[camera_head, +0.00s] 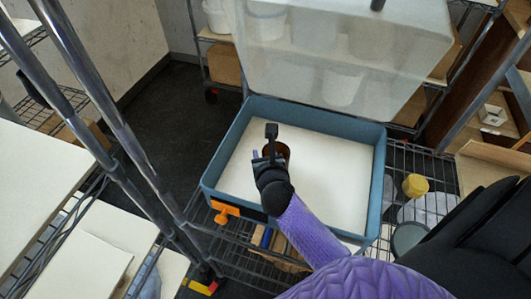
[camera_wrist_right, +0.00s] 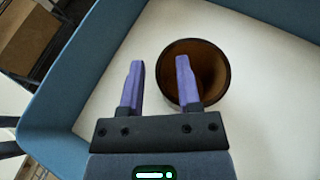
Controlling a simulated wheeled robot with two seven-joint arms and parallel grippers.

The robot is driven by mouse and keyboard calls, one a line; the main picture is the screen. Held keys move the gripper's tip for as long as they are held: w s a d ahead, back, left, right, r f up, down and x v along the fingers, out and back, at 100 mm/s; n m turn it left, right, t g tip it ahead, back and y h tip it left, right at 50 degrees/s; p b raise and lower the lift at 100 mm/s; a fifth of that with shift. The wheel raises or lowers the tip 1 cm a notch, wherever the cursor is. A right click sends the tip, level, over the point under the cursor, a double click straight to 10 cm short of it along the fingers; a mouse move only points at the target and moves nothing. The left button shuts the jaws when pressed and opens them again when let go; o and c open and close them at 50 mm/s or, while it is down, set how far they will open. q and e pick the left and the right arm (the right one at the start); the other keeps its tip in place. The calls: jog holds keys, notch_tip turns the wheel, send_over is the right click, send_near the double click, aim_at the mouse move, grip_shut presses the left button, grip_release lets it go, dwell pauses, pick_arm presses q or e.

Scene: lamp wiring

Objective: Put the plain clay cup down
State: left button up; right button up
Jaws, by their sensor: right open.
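The plain clay cup (camera_wrist_right: 213,70) is brown and stands on the white floor of a blue-walled bin, its round mouth facing the right wrist camera. In the head view only a dark brown part of the cup (camera_head: 283,150) shows behind my right gripper (camera_head: 264,156). My right gripper (camera_wrist_right: 160,82) is open in the right wrist view. Its right finger overlaps the cup's mouth and its left finger lies outside the cup, with the near rim between them. I cannot tell whether either finger touches the cup. My left gripper is not in view.
The blue bin (camera_head: 378,185) stands on a wire rack, with a translucent lid (camera_head: 345,50) raised behind it. Its floor is bare around the cup, with most room to the right. An orange clip (camera_head: 226,212) sits at the front. A yellow-topped container (camera_head: 415,185) stands to the right.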

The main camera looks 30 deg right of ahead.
jog(key=shift+s+a+r, duration=0.1)
jog(key=shift+s+r, duration=0.15)
jog(key=shift+r, duration=0.05)
jog(key=p+v, duration=0.3)
jog(key=v, duration=0.8)
jog(key=shift+s, duration=0.2)
jog(key=shift+a, duration=0.1)
